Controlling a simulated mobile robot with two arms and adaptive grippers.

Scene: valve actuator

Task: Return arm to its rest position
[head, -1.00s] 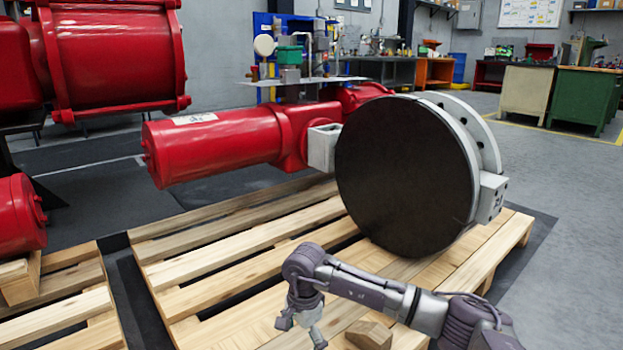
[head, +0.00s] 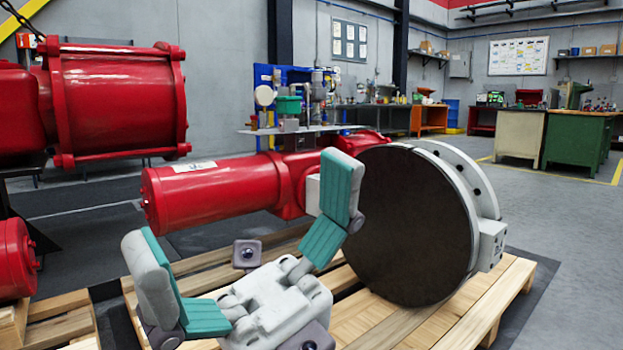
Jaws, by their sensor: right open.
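The red valve actuator (head: 215,194) lies on a wooden pallet (head: 496,292), with its large dark round disc (head: 415,225) facing me. My right gripper (head: 247,205) is large and close in the lower middle of the head view. Its two grey fingers with teal pads are spread wide, with nothing between them. The gripper covers part of the pallet and a little of the actuator next to the disc. Whether it touches anything cannot be told, but it looks nearer to me than the actuator. My left gripper does not show.
Another large red actuator (head: 118,100) stands at the left, with a red cylinder (head: 14,258) below it near a second pallet (head: 60,312). A blue panel with a small bench stands behind. A green cabinet (head: 575,140) is far right. Grey floor at right is clear.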

